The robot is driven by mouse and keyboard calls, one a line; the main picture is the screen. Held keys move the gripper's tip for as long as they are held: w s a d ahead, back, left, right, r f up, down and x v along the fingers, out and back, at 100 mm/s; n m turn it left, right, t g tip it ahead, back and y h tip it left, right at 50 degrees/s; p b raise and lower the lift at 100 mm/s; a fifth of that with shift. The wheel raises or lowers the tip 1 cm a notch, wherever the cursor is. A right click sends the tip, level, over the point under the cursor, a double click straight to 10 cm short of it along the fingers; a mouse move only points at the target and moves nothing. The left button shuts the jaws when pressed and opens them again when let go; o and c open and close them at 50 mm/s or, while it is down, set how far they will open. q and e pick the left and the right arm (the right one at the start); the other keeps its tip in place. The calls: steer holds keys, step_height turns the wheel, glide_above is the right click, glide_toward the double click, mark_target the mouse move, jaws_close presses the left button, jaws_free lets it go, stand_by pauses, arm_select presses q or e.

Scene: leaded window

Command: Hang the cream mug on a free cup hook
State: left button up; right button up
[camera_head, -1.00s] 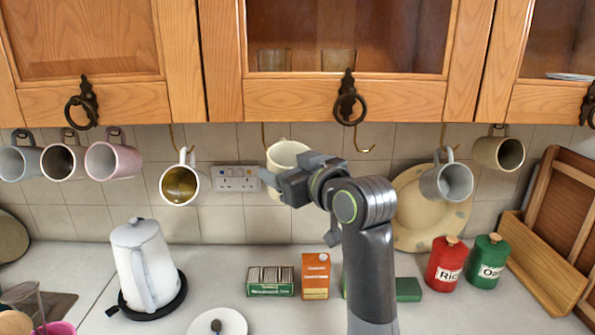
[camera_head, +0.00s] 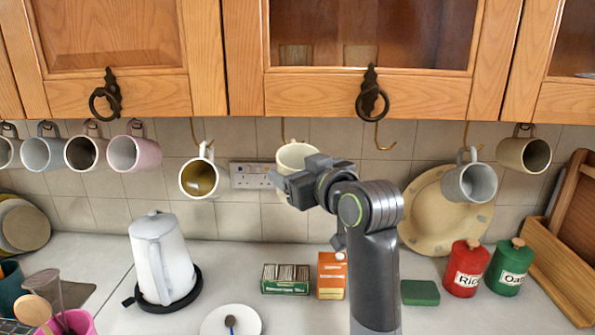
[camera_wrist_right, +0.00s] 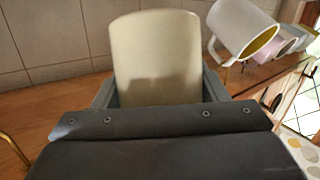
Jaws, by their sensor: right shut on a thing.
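The cream mug (camera_head: 297,156) is held in the air under the wall cabinet in the head view. My right gripper (camera_head: 279,180) is shut on it and covers its lower part. In the right wrist view the mug (camera_wrist_right: 157,58) stands between the fingers of the right gripper (camera_wrist_right: 158,90). A brass cup hook (camera_head: 283,129) hangs just above and left of the mug; I cannot tell whether they touch. The mug's handle is not clearly visible. A bare brass cup hook (camera_head: 380,138) hangs further right. My left gripper is not in view.
A white mug with a yellow inside (camera_head: 202,178) hangs left of the cream mug, and a grey mug (camera_head: 470,183) hangs to the right. A socket (camera_head: 250,176) is behind. A kettle (camera_head: 162,260), boxes and canisters stand on the counter (camera_head: 100,250) below.

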steer(key=o, duration=1.3)
steer(key=shift+c, duration=0.2)
steer(key=shift+s, duration=0.1)
